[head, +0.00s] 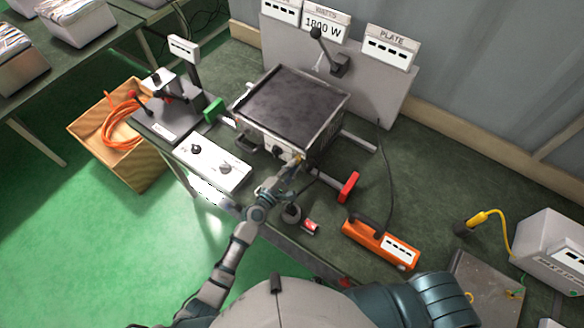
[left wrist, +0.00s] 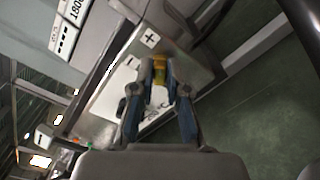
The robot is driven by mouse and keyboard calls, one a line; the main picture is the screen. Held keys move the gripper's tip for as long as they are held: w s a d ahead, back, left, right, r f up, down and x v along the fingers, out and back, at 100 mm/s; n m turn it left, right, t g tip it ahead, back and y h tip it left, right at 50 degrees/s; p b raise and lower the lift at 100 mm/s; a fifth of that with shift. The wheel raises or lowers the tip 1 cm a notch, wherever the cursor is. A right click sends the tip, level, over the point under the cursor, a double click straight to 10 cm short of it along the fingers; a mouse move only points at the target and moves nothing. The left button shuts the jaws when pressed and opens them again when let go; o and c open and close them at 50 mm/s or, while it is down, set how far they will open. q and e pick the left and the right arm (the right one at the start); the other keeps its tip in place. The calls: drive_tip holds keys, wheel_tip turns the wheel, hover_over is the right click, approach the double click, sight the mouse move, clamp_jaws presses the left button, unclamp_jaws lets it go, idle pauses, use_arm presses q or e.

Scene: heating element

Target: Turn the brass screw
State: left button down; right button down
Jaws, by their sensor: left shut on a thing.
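The brass screw (left wrist: 160,70) shows as a small yellow piece between the fingertips of my left gripper (left wrist: 158,80) in the left wrist view. The gripper is shut on it, at a metal face with a "+" label. In the head view my left gripper (head: 292,168) reaches the front of the box with the dark square plate (head: 295,105). The brass screw (head: 299,158) is a tiny yellow spot there, mostly hidden by the fingers. My right gripper is not in view.
A white panel with knobs (head: 212,163) lies left of the box. A red-ended bar (head: 348,187) sticks out at right. An orange tool (head: 380,243) with a black cable lies on the bench to the right. A small red-and-black item (head: 310,226) lies near the front edge.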

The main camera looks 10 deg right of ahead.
use_arm(q)
drive_tip(key=shift+s+d+f+m+b, duration=0.15)
drive_tip(key=shift+m+b, duration=0.2)
drive_tip(key=shift+m, duration=1.45)
drive_tip(key=shift+w+a+f+m+b, duration=0.1)
drive_tip(key=shift+m+b, duration=0.25)
drive_tip(key=shift+m, duration=1.45)
drive_tip(key=shift+f, duration=0.1)
drive_tip(key=c, duration=1.2)
unclamp_jaws()
drive_tip(key=shift+d, duration=0.15)
drive_tip(key=shift+o, duration=0.2)
drive_tip(key=v, duration=1.2)
